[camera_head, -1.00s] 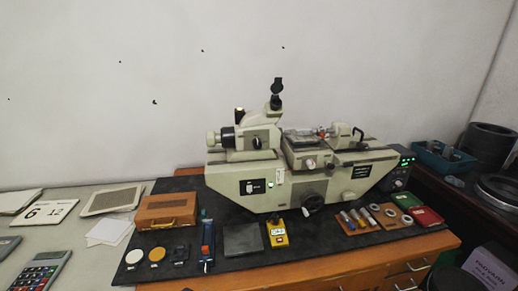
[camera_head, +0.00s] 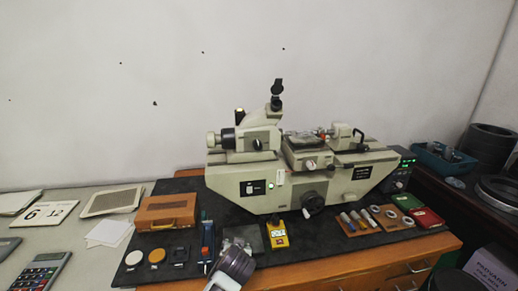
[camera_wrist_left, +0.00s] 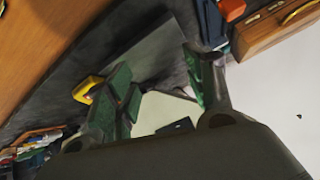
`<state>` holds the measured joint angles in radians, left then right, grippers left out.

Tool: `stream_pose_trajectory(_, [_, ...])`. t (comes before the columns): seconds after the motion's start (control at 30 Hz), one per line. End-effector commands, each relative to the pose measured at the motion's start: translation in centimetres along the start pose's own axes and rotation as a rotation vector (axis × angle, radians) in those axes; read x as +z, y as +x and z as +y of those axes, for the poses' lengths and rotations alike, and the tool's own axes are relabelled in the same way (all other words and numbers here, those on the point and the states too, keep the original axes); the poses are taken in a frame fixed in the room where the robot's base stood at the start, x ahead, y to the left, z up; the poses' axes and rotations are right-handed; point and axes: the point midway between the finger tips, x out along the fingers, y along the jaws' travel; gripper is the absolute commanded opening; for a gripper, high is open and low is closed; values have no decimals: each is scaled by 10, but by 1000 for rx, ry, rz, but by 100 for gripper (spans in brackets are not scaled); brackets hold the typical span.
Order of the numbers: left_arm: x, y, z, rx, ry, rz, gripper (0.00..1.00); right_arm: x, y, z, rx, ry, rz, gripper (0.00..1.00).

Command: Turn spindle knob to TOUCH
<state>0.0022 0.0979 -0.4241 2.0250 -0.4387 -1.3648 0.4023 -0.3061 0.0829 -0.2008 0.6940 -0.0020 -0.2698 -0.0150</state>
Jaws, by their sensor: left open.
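The cream measuring machine (camera_head: 280,180) stands on a black mat on the bench. I cannot tell which is the spindle knob, and no TOUCH mark is legible. My left gripper (camera_head: 241,238) is in front of the machine, above the grey plate, apart from every knob. In the left wrist view its two green-padded fingers (camera_wrist_left: 160,75) are spread and empty. My right gripper is not in view.
A yellow device (camera_head: 277,235) is just right of my left gripper, with a blue tool (camera_head: 207,240) to the left. A wooden box (camera_head: 168,212) stands at the mat's left. Rings and cylinders lie on a wooden tray (camera_head: 370,228) at the right. The space above the machine is clear.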

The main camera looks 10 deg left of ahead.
Motion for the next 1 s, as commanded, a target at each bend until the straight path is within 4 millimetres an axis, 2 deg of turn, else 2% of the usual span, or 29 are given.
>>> stream_pose_trajectory(0.1, [-35, -3, 6, -29, -13, 71, 54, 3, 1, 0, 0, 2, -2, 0])
stream_pose_trajectory(0.47, [-135, -26, 20, -116, -55, 298, 54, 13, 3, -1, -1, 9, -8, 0])
stream_pose_trajectory(0.8, [-228, -66, 32, -189, -92, 536, 54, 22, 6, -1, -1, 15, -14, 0])
stream_pose_trajectory(1.0, [-270, -92, 38, -221, -109, 661, 54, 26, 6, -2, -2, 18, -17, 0])
